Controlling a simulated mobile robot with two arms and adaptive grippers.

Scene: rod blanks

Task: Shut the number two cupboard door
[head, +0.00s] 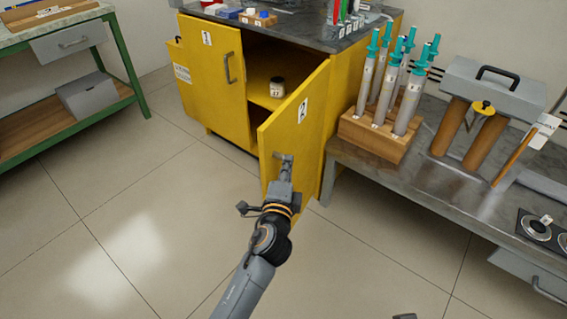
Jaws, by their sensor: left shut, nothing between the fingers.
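The yellow number two cupboard door (309,88) stands partly open, with its numbered outer face towards me and its free edge swung out to the left. Through the gap I see the cupboard's inside and a shelf (262,92). My left gripper (284,160) is shut and empty, at the outer face of the door near its free edge, where it seems to touch or nearly touch it. It covers part of the door there, and I cannot make out the door's handle. My right gripper is not recognisable in view.
The number one door (213,80) is shut. A small labelled jar (277,87) stands on the shelf. A steel bench (440,195) with a wooden block (375,138) of syringe-like tools is close on the right. The floor to the left is clear.

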